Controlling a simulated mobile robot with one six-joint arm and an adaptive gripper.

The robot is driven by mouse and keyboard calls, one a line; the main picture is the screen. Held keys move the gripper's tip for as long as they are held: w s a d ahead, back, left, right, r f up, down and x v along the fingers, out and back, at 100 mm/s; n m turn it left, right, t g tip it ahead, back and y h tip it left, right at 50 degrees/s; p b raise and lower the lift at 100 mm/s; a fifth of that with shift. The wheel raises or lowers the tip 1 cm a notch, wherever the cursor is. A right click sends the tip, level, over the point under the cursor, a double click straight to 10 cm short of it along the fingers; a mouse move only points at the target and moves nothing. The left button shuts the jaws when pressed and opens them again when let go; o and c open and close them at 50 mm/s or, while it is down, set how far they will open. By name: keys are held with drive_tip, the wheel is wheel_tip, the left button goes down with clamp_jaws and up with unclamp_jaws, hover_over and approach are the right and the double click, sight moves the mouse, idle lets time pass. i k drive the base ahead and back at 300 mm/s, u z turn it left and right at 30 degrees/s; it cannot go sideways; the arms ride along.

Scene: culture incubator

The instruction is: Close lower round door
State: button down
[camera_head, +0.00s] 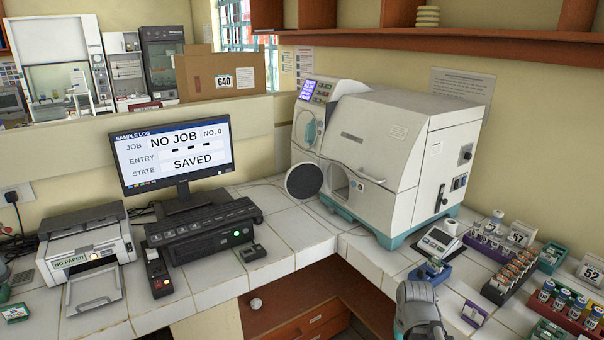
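The culture incubator (400,140) is a large white box with a teal base, standing on the tiled counter in the corner. Its lower round door (304,180) is a dark disc with a light rim, swung out to the left and standing open. The round opening (338,183) beside it is uncovered and shows a dark interior. A teal round part (310,130) sits higher on the same face. My gripper (418,300) seems to be the grey part at the bottom edge, in front of the counter and well below and right of the door. Its fingers cannot be made out.
A monitor (172,153) reads NO JOB and SAVED. A printer (88,240) and a black keyboard-like unit (203,232) stand at left. Several vial racks (510,275) and a small scale-like device (438,241) crowd the right counter. Tiles before the incubator are mostly clear.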

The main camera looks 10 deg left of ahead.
sight(304, 180)
drive_tip(key=u, duration=0.15)
drive_tip(key=i, duration=1.15)
drive_tip(key=u, duration=0.65)
